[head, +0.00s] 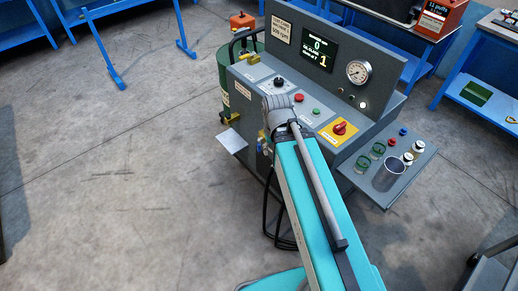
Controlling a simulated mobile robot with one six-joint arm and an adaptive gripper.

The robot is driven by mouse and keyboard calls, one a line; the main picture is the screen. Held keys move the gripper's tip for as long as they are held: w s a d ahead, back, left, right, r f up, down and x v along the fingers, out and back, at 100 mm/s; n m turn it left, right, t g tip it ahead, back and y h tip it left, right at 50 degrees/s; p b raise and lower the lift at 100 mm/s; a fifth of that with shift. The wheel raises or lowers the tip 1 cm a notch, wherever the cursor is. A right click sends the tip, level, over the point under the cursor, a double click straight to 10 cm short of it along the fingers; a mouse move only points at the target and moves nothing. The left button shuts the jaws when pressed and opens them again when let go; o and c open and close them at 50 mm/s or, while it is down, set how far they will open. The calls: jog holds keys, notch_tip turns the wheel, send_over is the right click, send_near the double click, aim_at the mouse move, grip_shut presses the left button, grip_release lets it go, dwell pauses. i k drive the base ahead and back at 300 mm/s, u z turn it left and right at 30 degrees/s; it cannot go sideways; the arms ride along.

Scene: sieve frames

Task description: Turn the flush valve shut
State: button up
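A grey test console (385,100) stands right of centre. A yellow-handled valve (230,118) sticks out at its left side, by the green drum, and another yellow fitting (251,58) is at its back left corner. I cannot read a label that tells which one is the flush valve, or whether it is open or shut. A bit of yellow (262,136) shows at the console's front, partly behind my arm. My arm reaches up from the bottom to the console's front left, with its grey wrist over the panel edge. My gripper fingers are hidden.
A red rotary switch (340,128) sits on a yellow plate on the panel. A display (319,50) and a round gauge (359,72) are on the upright back. A side shelf (408,178) holds several jars. A green drum (222,70) stands left. The left floor is clear.

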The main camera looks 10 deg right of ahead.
aim_at(258, 146)
jog(key=z, duration=0.45)
jog(key=k, duration=1)
jog(key=u, duration=0.75)
jog(key=i, duration=1)
jog(key=z, duration=0.05)
